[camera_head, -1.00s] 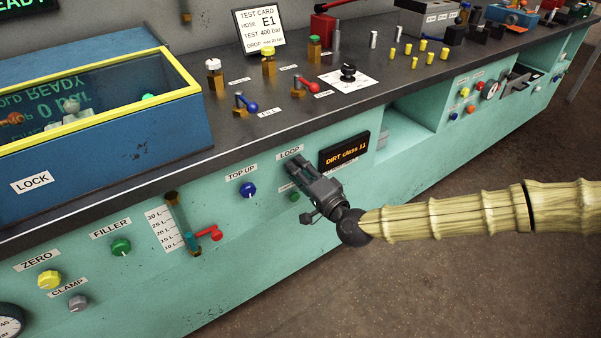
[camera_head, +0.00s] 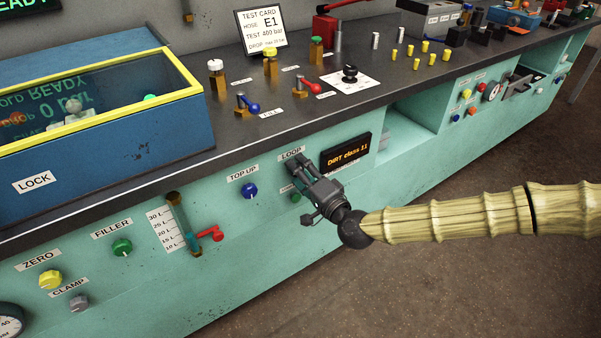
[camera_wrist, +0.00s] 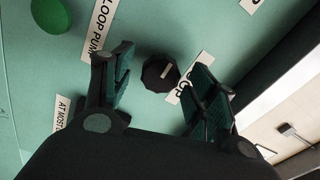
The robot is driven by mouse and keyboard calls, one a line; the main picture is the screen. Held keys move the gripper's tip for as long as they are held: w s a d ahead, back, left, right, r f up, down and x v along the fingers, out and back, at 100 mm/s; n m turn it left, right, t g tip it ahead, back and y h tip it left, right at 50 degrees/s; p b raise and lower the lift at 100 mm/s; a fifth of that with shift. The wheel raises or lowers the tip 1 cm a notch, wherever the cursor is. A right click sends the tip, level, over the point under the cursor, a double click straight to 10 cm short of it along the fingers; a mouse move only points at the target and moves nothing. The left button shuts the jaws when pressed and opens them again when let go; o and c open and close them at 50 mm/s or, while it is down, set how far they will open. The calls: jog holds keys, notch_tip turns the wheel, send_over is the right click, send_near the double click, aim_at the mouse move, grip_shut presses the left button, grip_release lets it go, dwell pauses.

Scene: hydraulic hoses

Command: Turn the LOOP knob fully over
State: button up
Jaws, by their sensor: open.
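The LOOP knob is a dark faceted knob (camera_wrist: 160,73) on the green front panel, with a small light mark on its right side in the wrist view. My gripper (camera_wrist: 160,84) is open, with one finger on each side of the knob. A gap shows between the knob and each finger; whether the fingertips reach as deep as the knob I cannot tell. In the head view my gripper (camera_head: 298,168) points at the panel just below the LOOP label (camera_head: 292,153) and hides the knob.
A green button (camera_wrist: 50,14) by the LOOP PUMP label is at upper left in the wrist view. The orange-lit DIRT display (camera_head: 345,157) sits right beside my gripper in the head view. The blue TOP UP knob (camera_head: 250,190) is to the left. The counter edge overhangs above.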

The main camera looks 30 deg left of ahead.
jog(key=v, duration=1.2)
